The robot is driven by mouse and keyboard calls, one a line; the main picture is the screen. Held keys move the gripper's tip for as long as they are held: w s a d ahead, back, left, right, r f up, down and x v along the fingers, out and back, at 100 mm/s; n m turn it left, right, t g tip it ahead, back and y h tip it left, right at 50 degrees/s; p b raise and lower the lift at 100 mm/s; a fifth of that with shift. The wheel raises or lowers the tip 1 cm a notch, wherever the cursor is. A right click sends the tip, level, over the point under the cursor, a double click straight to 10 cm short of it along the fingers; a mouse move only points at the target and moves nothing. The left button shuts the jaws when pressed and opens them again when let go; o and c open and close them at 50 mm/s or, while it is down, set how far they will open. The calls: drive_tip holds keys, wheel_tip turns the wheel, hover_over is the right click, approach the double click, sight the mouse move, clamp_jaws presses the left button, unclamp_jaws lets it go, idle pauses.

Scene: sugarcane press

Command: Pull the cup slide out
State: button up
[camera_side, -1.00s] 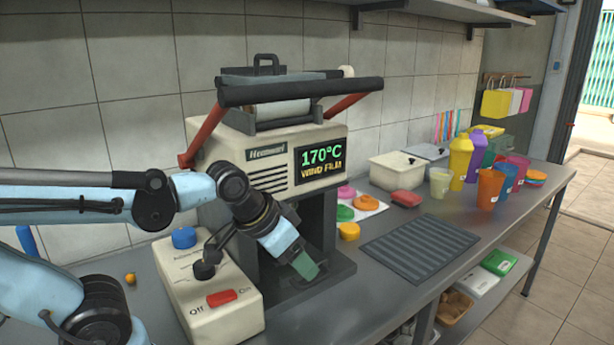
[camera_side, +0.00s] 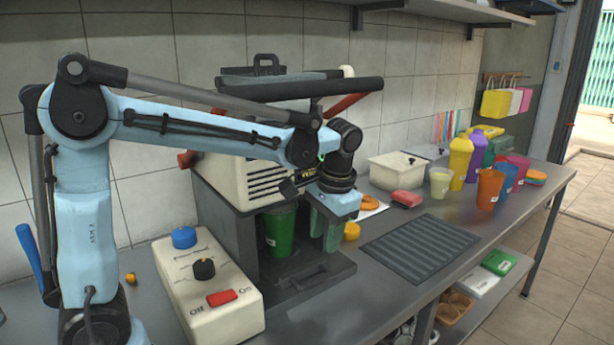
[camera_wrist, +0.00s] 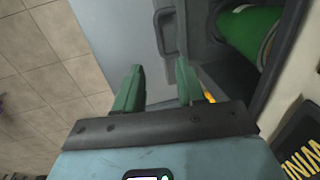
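The cup slide (camera_side: 335,272) is a dark grey tray at the base of the sealing machine, with a raised handle (camera_side: 308,277) on it. My gripper (camera_side: 327,231) points down in front of the bay, above the slide. Its two green fingers (camera_wrist: 158,82) are apart with nothing between them.
The machine body (camera_side: 235,180) is behind my arm. A control box (camera_side: 207,290) with a blue knob and red switch stands left of the slide. A ridged grey mat (camera_side: 420,250) lies to the right. Cups and bottles stand farther right.

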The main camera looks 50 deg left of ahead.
sight(317, 279)
drive_tip(key=f, duration=0.3)
drive_tip(key=a+f, duration=0.1)
drive_tip(key=f, duration=0.3)
drive_tip(key=a+f, duration=0.1)
drive_tip(key=f, duration=0.3)
drive_tip(key=shift+r, duration=0.1)
clamp_jaws()
